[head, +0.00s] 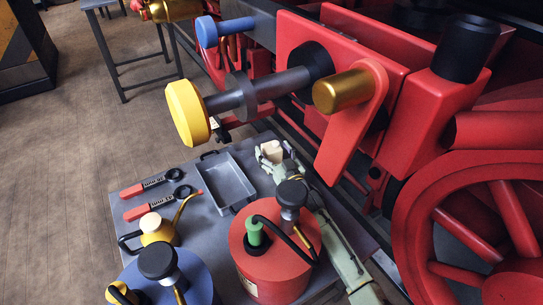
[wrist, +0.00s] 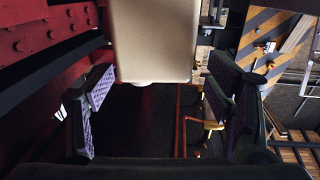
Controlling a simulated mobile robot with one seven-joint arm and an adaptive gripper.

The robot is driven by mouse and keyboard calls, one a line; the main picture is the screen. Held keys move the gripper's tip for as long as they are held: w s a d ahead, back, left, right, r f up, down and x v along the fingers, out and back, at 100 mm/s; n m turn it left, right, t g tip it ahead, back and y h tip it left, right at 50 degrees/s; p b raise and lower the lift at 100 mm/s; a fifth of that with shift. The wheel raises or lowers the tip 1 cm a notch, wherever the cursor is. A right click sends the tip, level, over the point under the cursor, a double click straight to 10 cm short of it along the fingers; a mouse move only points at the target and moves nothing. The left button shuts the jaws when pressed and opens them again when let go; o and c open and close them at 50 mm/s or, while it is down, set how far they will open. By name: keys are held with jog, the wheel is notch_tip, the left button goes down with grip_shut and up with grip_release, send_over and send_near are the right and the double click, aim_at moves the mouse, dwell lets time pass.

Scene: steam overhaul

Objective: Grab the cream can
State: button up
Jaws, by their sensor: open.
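The cream can (head: 271,150) shows in the head view as a small pale block at the far end of my arm, beside the table's back right edge. In the wrist view the cream can (wrist: 152,42) is large, at the top middle, with its upper part cut off by the frame. My gripper (wrist: 155,100) is open, one finger at the left and one at the right. The can appears between or just beyond the fingers, with gaps visible on both sides. In the head view my gripper is small and partly hidden around the can.
The grey table (head: 205,215) holds a metal tray (head: 228,183), two red-handled wrenches (head: 148,206), a yellow oil can (head: 158,230), a blue can (head: 190,280) and a red can (head: 275,265). The red locomotive (head: 350,45), its yellow-ended rod (head: 188,112) and wheel (head: 475,225) crowd the right.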

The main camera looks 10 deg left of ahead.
jog(key=p+x, duration=0.1)
jog(key=x, duration=0.4)
jog(key=shift+w+f, duration=0.15)
jog(key=shift+w, duration=0.3)
grip_shut()
dwell(0.8)
